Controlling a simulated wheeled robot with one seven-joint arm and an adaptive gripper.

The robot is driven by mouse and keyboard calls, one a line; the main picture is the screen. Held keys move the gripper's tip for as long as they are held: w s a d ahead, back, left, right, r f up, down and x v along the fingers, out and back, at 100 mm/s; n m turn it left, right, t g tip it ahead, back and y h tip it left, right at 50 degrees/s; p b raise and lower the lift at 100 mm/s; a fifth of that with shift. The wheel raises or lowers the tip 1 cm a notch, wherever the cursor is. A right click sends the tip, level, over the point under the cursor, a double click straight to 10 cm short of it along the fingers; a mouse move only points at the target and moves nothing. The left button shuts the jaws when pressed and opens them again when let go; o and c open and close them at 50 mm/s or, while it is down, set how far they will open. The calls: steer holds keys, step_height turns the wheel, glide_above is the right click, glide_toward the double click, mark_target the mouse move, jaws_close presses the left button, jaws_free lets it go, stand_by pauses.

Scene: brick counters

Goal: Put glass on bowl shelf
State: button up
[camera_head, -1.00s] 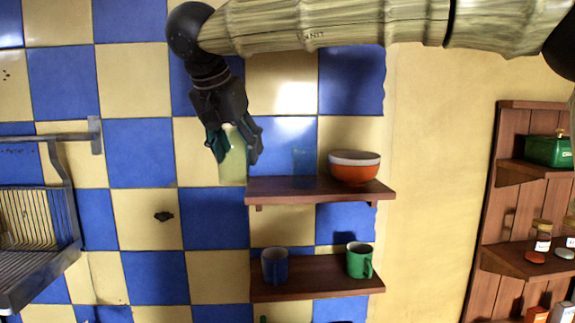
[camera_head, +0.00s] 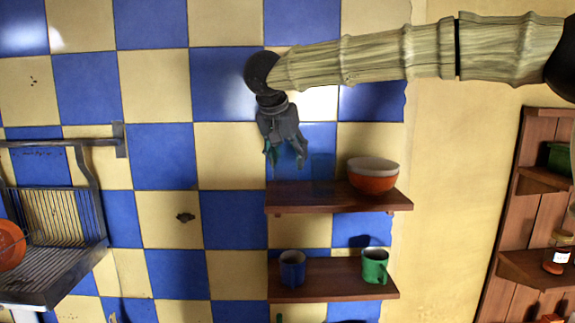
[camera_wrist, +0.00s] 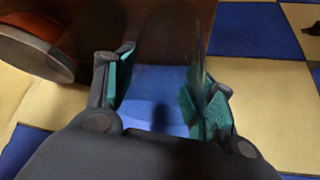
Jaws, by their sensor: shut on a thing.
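My gripper (camera_head: 286,154) is shut on a see-through glass (camera_head: 287,163), which looks blue against the tile behind it. Fingers and glass are in front of the wall, above the left part of the upper shelf (camera_head: 305,199). The glass appears upright; I cannot tell if it touches the shelf. In the wrist view the glass (camera_wrist: 160,92) lies between the green finger pads. An orange bowl (camera_head: 373,180) with a pale rim stands on the right of the upper shelf, apart from my gripper; it also shows in the wrist view (camera_wrist: 32,52).
A faint see-through shape (camera_head: 322,170), perhaps another glass, stands between my gripper and the bowl. A lower shelf (camera_head: 333,288) holds a blue mug (camera_head: 292,268) and a green mug (camera_head: 375,266). A dish rack (camera_head: 55,235) is at the left, a wooden spice rack (camera_head: 508,210) at the right.

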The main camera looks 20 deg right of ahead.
mark_target(288, 169)
step_height(288, 169, down, 4)
steer(key=shift+w+r+p, duration=0.1)
steer(key=shift+r+p, duration=0.15)
steer(key=shift+p, duration=0.55)
steer(key=shift+f, duration=0.1)
steer(key=o, duration=0.9)
steer(key=b+v, duration=0.4)
steer(key=v, duration=0.8)
